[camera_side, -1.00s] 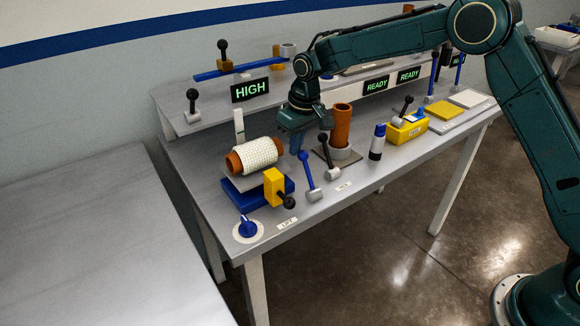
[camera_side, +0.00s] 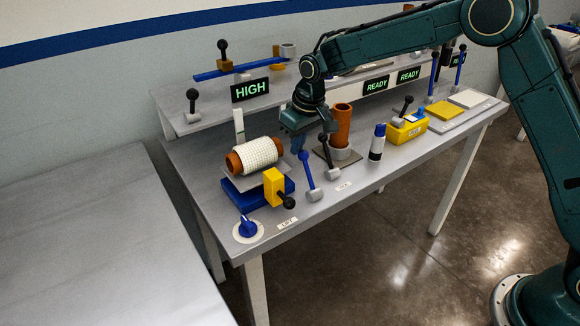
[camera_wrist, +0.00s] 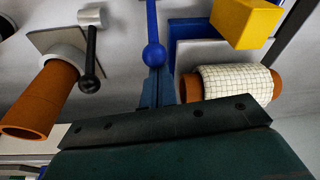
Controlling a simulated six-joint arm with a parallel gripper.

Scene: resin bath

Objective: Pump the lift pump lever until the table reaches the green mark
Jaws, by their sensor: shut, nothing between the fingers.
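A blue lever with a ball knob (camera_side: 309,176) stands at the bench's front edge, leaning back; I take it for the pump lever. It also shows in the wrist view (camera_wrist: 153,30). My gripper (camera_side: 296,150) is shut and empty, its tips (camera_wrist: 156,85) right by the ball; I cannot tell if they touch. The lift table is a blue base (camera_side: 236,200) with a grey plate, carrying an orange roller with a white gridded sleeve (camera_side: 258,154). A white upright strip (camera_side: 238,124) stands behind it; I cannot make out a green mark clearly.
A yellow block with a black knob (camera_side: 274,186) sits at the lift table's front. A blue dial (camera_side: 247,227) is at the corner. A black-knobbed lever (camera_side: 325,151) and orange cylinder (camera_side: 342,126) stand close right of my gripper. A display (camera_side: 250,90) reads HIGH.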

